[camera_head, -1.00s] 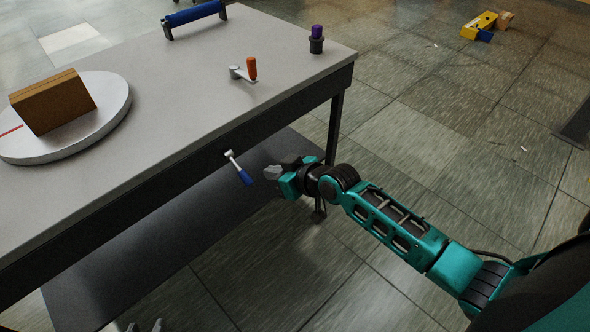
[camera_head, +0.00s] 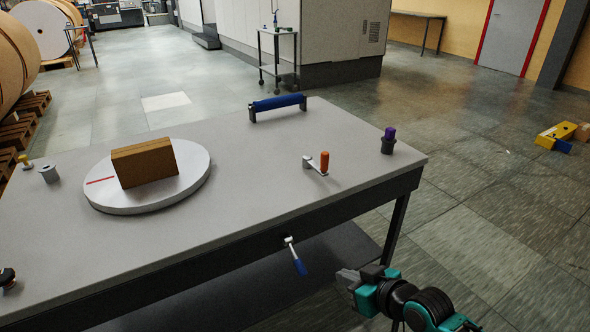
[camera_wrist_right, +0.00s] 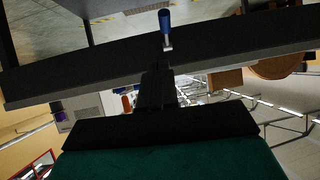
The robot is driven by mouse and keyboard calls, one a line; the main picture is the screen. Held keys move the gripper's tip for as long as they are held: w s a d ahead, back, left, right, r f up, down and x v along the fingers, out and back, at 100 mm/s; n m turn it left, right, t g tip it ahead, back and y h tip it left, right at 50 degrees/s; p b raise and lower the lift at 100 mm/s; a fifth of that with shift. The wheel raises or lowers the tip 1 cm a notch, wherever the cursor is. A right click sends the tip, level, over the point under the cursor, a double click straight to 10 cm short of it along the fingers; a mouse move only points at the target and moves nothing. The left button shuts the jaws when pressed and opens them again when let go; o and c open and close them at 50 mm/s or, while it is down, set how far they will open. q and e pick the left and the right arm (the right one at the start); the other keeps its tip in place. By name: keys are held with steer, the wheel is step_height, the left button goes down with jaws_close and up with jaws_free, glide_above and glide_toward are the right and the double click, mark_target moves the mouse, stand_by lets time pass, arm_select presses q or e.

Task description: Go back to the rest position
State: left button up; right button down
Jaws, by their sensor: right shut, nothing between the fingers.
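My right gripper (camera_head: 346,280) is shut and empty. It is in front of the table's (camera_head: 240,170) front edge, to the right of and apart from a lever with a blue handle (camera_head: 298,264) that hangs from that edge. In the right wrist view the closed dark fingers (camera_wrist_right: 158,80) point toward the table's edge, and the blue handle (camera_wrist_right: 165,20) shows beyond them. My left gripper is not in view.
On the table are a round turntable (camera_head: 195,190) with a brown box (camera_head: 145,163), a blue-gripped bar (camera_head: 278,103), an orange-handled crank (camera_head: 323,162) and a purple-topped holder (camera_head: 388,140). A yellow item (camera_head: 553,135) lies on the floor. Floor to the right is largely clear.

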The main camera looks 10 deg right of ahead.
steer(key=s+f+m+h, duration=0.1)
steer(key=s+f, duration=0.2)
steer(key=s, duration=0.5)
steer(key=s+a+f+m+h, duration=0.1)
steer(key=s+f+h, duration=0.1)
steer(key=s+f, duration=0.2)
steer(key=s, duration=0.3)
steer(key=shift+s+a, duration=0.15)
steer(key=shift+s, duration=0.2)
